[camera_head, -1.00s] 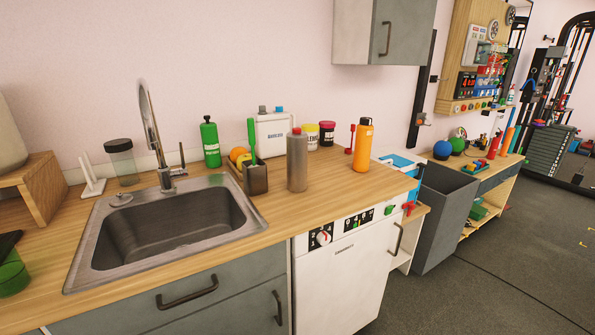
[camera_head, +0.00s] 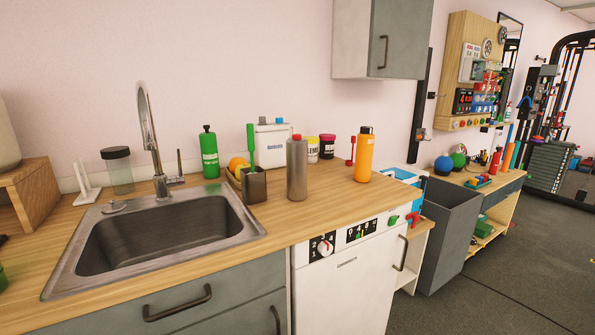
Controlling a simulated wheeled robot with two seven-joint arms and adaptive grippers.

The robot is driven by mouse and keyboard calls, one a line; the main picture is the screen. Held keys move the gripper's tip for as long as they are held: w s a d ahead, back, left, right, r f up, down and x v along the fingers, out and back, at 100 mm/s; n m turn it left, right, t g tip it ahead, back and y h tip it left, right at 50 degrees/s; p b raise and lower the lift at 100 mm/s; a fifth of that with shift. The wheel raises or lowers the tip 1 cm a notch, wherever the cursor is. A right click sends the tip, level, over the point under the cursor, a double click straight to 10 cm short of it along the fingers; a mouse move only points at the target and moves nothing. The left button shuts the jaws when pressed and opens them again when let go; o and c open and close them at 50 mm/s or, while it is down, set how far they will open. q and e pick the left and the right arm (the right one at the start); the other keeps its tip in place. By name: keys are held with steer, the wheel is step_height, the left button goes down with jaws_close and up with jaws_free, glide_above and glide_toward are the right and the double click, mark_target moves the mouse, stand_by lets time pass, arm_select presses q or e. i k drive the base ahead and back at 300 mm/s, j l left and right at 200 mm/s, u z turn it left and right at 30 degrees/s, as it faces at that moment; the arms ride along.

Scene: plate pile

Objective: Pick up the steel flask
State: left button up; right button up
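The steel flask (camera_head: 297,170) stands upright on the wooden counter, right of the sink. It is a grey metal cylinder with a small reddish top. The dark brush holder with a green-handled brush (camera_head: 253,180) is close on its left. An orange bottle (camera_head: 364,156) stands apart to its right. Neither of my grippers shows in the head view.
A steel sink (camera_head: 165,230) with a tall tap (camera_head: 152,140) is left of the flask. A green bottle (camera_head: 209,153), a white container (camera_head: 272,144) and small jars (camera_head: 326,146) stand behind. The counter (camera_head: 300,222) is clear in front of the flask. A grey bin (camera_head: 447,235) stands right.

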mark_target(296, 150)
steer(key=i+l, duration=0.1)
steer(key=l, duration=0.3)
steer(key=i+l, duration=0.1)
steer(key=l, duration=0.25)
steer(key=i+l, duration=0.1)
steer(key=l, duration=0.7)
steer(key=i+l, duration=0.15)
steer(key=l, duration=0.2)
steer(key=z, duration=0.05)
